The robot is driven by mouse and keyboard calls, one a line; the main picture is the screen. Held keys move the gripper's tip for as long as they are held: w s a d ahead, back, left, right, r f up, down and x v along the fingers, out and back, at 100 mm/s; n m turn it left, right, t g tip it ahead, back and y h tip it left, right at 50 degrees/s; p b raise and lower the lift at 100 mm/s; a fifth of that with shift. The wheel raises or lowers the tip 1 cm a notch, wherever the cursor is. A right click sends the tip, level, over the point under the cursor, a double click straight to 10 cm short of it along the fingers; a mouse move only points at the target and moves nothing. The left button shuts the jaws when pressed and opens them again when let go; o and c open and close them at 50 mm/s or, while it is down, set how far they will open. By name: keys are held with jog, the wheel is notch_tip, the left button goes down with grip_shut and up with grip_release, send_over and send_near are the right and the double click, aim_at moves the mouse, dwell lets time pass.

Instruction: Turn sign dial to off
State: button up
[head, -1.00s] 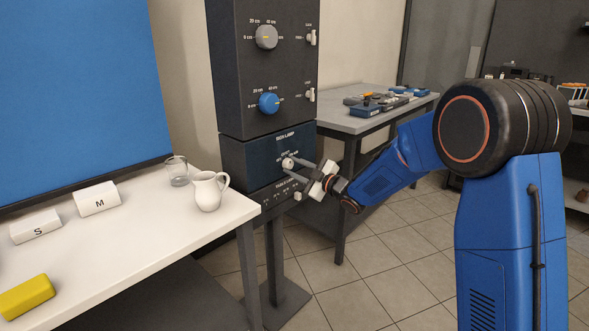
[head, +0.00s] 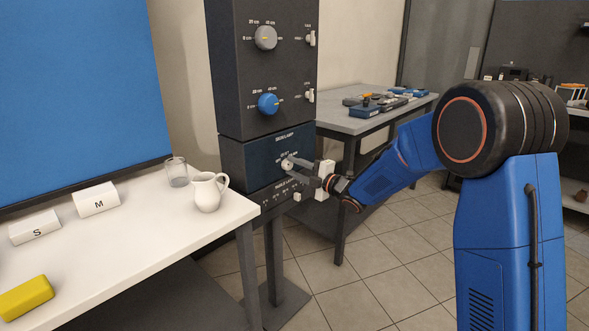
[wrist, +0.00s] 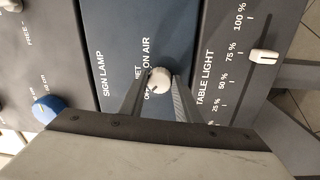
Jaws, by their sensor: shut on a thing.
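The sign dial (head: 287,163) is a small pale round knob on the dark blue "SIGN LAMP" panel (head: 236,160) of the column. In the wrist view the dial (wrist: 159,79) sits beside the printed labels, of which "ON AIR" reads clearly and the others are partly hidden. A small dark mark shows on the knob's lower left, near the "OF..." lettering; its exact setting is hard to tell. My gripper (head: 290,167) is shut on the dial, with one finger on each side of the knob. The fingers hide part of the panel.
A blue knob (head: 268,104) and a grey knob (head: 266,38) sit higher on the column. A white "TABLE LIGHT" slider (wrist: 263,57) is close beside the dial. A white jug (head: 208,192) and a glass (head: 176,172) stand on the white table's near-column end.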

jog(key=shift+f, duration=0.1)
dwell(0.4)
jog(key=o, duration=1.1)
jog(key=shift+c, duration=0.2)
jog(key=v, duration=1.7)
jog(key=shift+d, duration=0.2)
